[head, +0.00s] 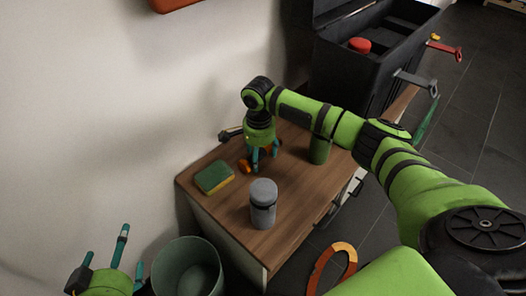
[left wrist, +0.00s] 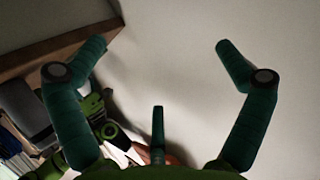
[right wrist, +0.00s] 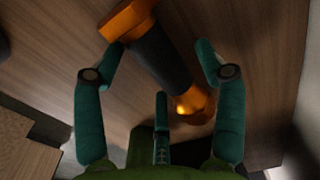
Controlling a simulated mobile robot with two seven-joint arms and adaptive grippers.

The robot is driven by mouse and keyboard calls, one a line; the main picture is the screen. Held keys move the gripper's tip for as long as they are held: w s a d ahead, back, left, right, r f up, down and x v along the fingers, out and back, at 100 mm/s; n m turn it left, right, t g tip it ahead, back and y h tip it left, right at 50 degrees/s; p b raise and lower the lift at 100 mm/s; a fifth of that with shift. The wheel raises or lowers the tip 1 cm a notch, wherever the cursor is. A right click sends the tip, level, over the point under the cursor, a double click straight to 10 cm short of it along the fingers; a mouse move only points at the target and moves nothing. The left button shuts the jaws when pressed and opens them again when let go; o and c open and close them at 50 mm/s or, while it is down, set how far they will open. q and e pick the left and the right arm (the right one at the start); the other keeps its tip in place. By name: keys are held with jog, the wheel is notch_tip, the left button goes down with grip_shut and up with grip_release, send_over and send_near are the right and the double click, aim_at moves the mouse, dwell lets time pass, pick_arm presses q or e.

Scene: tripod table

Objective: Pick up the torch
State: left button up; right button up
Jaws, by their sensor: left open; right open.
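The torch (right wrist: 165,60) is orange at both ends with a dark grey middle, and a small light glows at its lower end in the right wrist view. It lies on the wooden cabinet top; in the head view its orange end (head: 244,166) shows beside my right gripper (head: 262,160), whose fingers hide much of the rest. My right gripper is open and points down over the torch, with its fingers spread on either side. My left gripper (head: 108,252) is open and empty at the lower left, near the wall, well away from the torch.
On the wooden cabinet top (head: 222,211) stand a grey jar (head: 263,204) at the front, a green-yellow sponge (head: 214,177) at left and a green cylinder (head: 319,149) beside my right arm. A green bin (head: 187,268) is below left. A black toolbox (head: 345,75) stands behind.

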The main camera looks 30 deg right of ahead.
jog(key=c, duration=1.4)
jog(key=shift+o, duration=0.2)
